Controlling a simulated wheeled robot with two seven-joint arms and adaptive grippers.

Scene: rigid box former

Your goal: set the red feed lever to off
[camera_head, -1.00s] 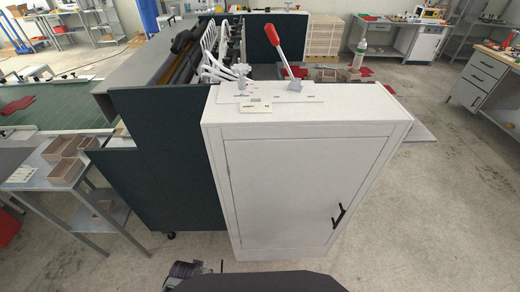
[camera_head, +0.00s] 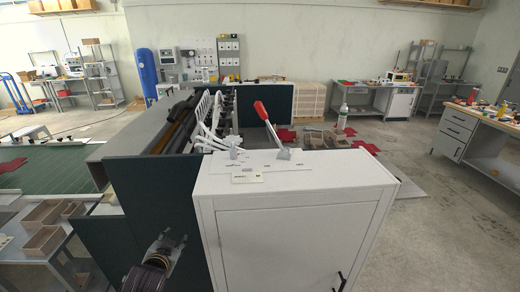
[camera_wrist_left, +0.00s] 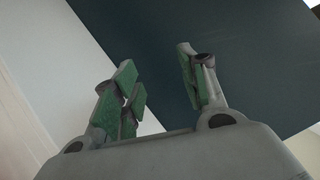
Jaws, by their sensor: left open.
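The red feed lever (camera_head: 266,124) stands on top of the white cabinet (camera_head: 306,184). It has a red grip on a metal rod, and it leans up and to the left from its small grey base. A plate with small labels (camera_head: 262,161) lies under it; the lettering is too small to read. My left gripper (camera_head: 172,243) is low in front of the dark green machine panel, left of the cabinet and well below the lever. In the left wrist view the gripper (camera_wrist_left: 160,85) is open and empty, its green pads apart. My right gripper is out of view.
A small grey clamp-like fitting (camera_head: 233,153) stands on the cabinet top left of the lever. The dark green panel (camera_head: 155,200) borders the cabinet on the left. Side tables with brown trays (camera_head: 42,240) are at the left.

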